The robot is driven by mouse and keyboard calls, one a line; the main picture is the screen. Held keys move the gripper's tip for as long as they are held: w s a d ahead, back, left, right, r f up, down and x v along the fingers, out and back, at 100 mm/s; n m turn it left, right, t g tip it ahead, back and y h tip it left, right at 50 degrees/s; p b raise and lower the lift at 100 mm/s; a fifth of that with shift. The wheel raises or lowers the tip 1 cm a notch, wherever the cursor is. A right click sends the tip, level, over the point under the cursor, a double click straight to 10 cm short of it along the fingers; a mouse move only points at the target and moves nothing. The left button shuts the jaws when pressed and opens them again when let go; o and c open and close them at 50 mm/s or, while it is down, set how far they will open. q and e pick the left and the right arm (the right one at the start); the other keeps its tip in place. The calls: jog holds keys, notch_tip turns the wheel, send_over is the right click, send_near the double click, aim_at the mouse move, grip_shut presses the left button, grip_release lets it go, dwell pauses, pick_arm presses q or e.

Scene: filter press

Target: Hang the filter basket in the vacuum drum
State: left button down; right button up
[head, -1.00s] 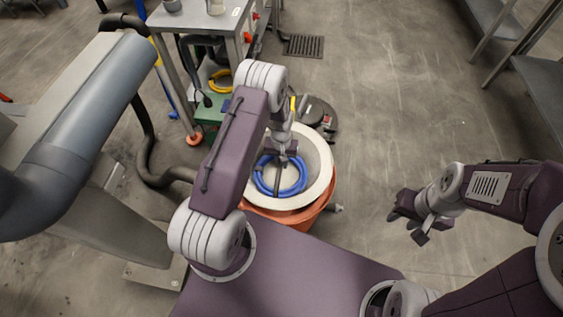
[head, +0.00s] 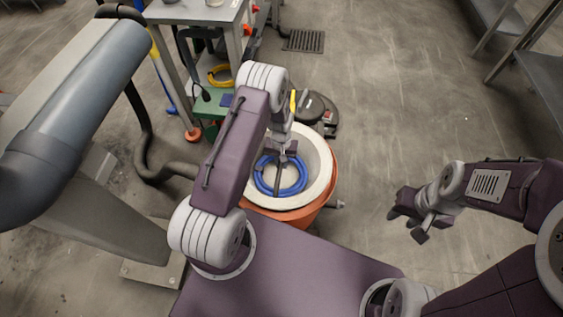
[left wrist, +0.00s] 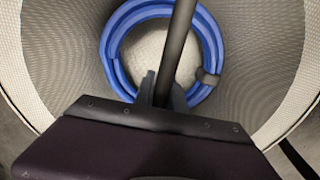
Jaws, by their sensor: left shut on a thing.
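The filter basket (head: 317,160) is a pale, round, deep mesh tub with a wide rim. It is at or within the mouth of the orange vacuum drum (head: 331,187); I cannot tell whether its rim rests on the drum. My left gripper (head: 282,156) reaches down inside the basket and is shut on its dark bar handle (left wrist: 174,50). A coiled blue hose (head: 301,181) lies inside the basket, below the bar; it also shows in the left wrist view (left wrist: 111,48). My right gripper (head: 407,226) is open and empty, off to the right above the floor.
A grey metal bench (head: 195,14) with a green box (head: 213,103) and yellow coil (head: 220,76) stands behind left. A thick grey pipe (head: 75,105) stands at left.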

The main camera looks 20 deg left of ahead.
pick_arm(q)
jog(key=shift+f+b, duration=2.35)
jog(key=shift+f, duration=1)
jog(key=c, duration=1.3)
grip_release()
notch_tip(320, 180, up, 9)
jog(key=p, duration=0.4)
jog(key=shift+w, duration=0.1)
